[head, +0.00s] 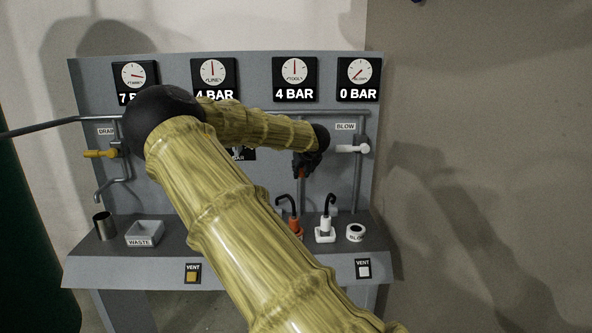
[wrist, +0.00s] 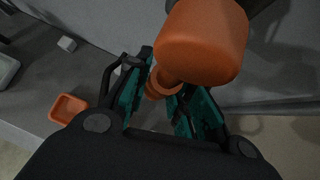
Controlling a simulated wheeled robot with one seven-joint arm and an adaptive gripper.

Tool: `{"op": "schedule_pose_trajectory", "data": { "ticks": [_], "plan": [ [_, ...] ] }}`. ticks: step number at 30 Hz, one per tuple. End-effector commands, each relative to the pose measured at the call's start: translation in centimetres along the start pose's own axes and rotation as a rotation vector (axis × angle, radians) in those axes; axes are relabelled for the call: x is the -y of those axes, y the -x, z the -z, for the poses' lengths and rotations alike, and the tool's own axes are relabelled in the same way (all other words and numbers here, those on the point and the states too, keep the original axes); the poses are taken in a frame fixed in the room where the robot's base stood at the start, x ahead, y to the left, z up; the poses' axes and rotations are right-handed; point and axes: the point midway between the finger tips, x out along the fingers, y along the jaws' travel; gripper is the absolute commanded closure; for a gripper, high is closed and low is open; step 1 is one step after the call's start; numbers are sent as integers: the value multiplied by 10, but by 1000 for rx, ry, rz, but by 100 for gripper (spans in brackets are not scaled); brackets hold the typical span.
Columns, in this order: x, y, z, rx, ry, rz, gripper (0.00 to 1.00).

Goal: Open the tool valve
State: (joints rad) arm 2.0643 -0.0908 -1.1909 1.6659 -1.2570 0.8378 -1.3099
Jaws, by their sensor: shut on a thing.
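The tool valve's orange handle (wrist: 200,45) fills the upper middle of the wrist view. Its narrower orange part (wrist: 162,82) lies between my finger pads. A small bit of the orange handle (head: 300,172) shows in the head view below my gripper (head: 306,164), in front of the panel. My gripper (wrist: 165,98) is shut on the handle, its teal pads on either side. The tool gauge (head: 295,73) reads 4 BAR. My arm and gripper hide the valve's body and label, so its exact turn is unclear.
The white blow valve handle (head: 350,149) is close on the right, and the yellow drain handle (head: 100,153) is at left.

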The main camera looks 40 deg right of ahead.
Motion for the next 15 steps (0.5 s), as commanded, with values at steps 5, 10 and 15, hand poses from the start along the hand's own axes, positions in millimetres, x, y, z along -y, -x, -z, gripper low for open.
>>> {"op": "schedule_pose_trajectory", "data": {
  "ticks": [5, 10, 15],
  "plan": [
    [2, 0, 1, -2, 3, 5, 100],
    [2, 0, 1, -2, 2, 5, 100],
    [2, 0, 1, -1, 2, 4, 55]
  ]
}}
